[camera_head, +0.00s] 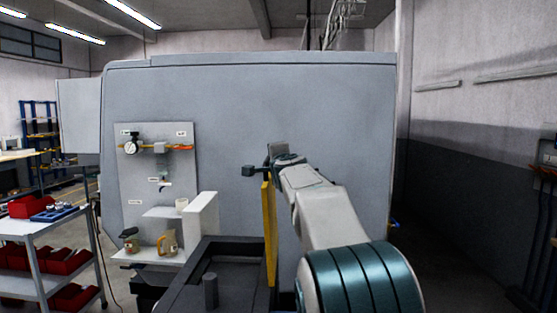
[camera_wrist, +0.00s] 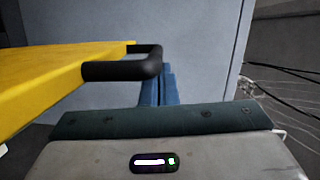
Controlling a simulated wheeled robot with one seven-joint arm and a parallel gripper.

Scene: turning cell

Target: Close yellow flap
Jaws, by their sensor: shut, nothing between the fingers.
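The yellow flap (camera_head: 269,238) stands upright at the right side of a dark open-topped trough (camera_head: 232,243). In the wrist view the flap (camera_wrist: 50,75) fills the left side, and its black bar handle (camera_wrist: 125,68) sticks out from its edge. My gripper (camera_head: 274,153) is by the flap's top end, with my arm coming in from the right. In the wrist view the blue fingers (camera_wrist: 160,88) are together and empty, just beyond and beside the handle. The handle hides part of them. I cannot tell whether they touch it.
A large grey machine housing (camera_head: 330,110) stands behind. Left of the trough is a panel (camera_head: 127,190) with a gauge, and a shelf (camera_head: 150,256) with mugs. A cart (camera_head: 30,226) with red bins stands at far left. A wall is at right.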

